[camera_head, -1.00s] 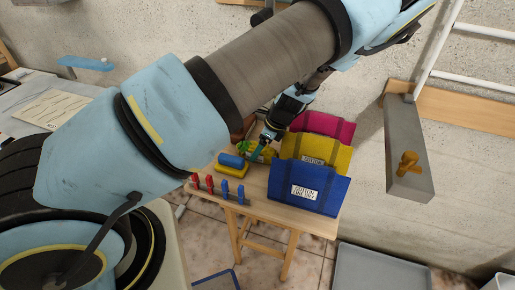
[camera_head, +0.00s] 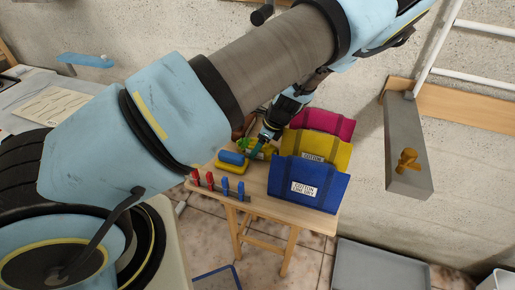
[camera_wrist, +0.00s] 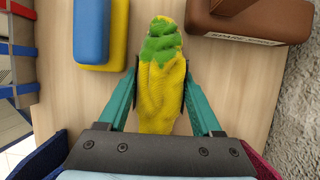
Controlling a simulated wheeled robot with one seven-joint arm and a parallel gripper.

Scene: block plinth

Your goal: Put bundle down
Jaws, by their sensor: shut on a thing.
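The bundle (camera_wrist: 160,75) is a soft roll of cloth, yellow with green at its far end. In the wrist view it lies lengthwise between the teal fingers of my gripper (camera_wrist: 160,88), which are shut on its sides. In the head view my gripper (camera_head: 264,140) is low over the back left of a small wooden table (camera_head: 258,199), and the bundle is mostly hidden behind it and my arm. I cannot tell whether the bundle touches the tabletop.
A blue block on a yellow one (camera_wrist: 117,40) lies just left of the bundle; a brown lettered object (camera_wrist: 250,22) lies to its right. Blue (camera_head: 308,184), yellow (camera_head: 330,157) and magenta (camera_head: 328,122) bags stand right. Red and blue pegs (camera_head: 225,185) line the table's front left.

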